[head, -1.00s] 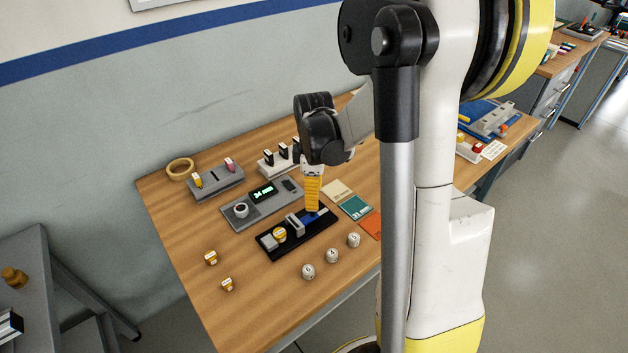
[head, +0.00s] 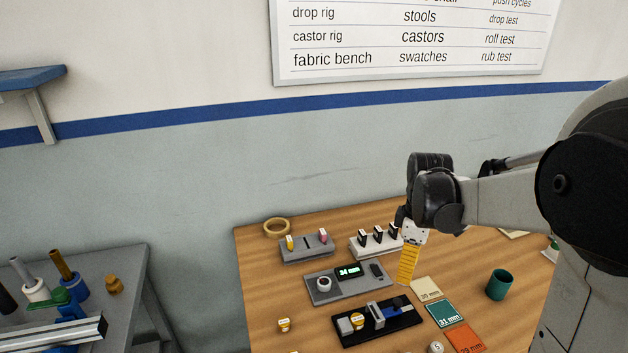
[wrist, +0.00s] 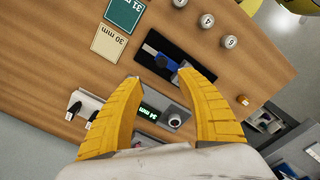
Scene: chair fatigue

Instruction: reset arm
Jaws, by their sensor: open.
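My gripper (head: 405,281) hangs over the wooden table with its yellow fingers pointing down. In the wrist view my gripper (wrist: 163,83) has its two fingers spread wide with nothing between them. Below it are a grey unit (head: 345,288) with a lit display reading 34 mm and a black fixture (head: 402,331) with a blue part and a grey slider. The black fixture also shows in the wrist view (wrist: 182,47), beyond the fingertips.
A grey holder (head: 320,253) and a white rack (head: 368,250) with black-topped pieces stand behind. Coloured cards (head: 445,312) and a green cup (head: 499,285) are to the right. A tan ring (head: 277,227) lies at the back left. A side bench (head: 130,285) stands left.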

